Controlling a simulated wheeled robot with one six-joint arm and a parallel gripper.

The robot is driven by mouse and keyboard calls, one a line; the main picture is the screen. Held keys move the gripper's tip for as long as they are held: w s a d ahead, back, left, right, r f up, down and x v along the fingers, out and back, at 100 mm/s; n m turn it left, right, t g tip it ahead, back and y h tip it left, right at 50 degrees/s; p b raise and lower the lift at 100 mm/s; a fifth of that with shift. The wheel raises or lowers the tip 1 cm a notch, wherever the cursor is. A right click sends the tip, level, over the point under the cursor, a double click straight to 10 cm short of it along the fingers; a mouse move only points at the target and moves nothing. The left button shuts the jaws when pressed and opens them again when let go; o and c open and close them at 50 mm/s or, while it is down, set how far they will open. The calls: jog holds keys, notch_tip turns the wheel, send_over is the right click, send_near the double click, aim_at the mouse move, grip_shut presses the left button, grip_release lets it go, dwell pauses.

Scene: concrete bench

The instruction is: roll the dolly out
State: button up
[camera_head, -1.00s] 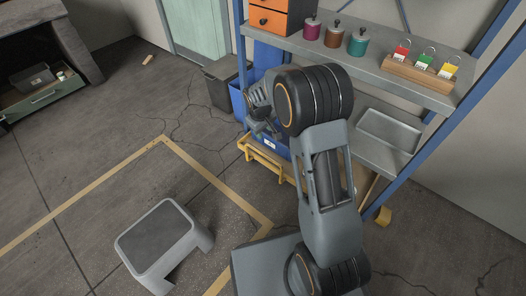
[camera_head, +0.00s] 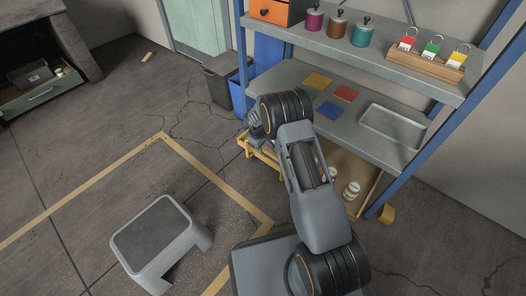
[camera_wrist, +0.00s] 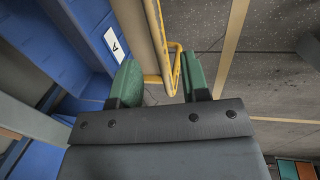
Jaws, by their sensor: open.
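The dolly (camera_head: 262,157) has a yellow frame and sits low under the shelf unit; my arm hides much of it in the head view. In the wrist view its yellow handle bar (camera_wrist: 176,68) runs between the two green fingertips of my gripper (camera_wrist: 160,82). The gripper is open, with a finger on each side of the bar, and I cannot tell whether either touches it. A blue bin with a white label "A" (camera_wrist: 113,42) is beside the bar on the left in the wrist view.
A grey step stool (camera_head: 158,240) stands on the floor at front left. The shelf unit (camera_head: 330,48) rises over the dolly, with a blue post at right. Dark and blue bins (camera_head: 222,78) stand behind.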

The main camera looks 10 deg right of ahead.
jog(key=shift+w+d+f+b, duration=0.15)
jog(key=shift+f+b, duration=0.1)
jog(key=shift+f, duration=0.6)
jog(key=shift+w+d+f+b, duration=0.15)
jog(key=shift+f+b, duration=0.1)
jog(key=shift+f, duration=0.6)
jog(key=shift+s, duration=0.1)
grip_shut()
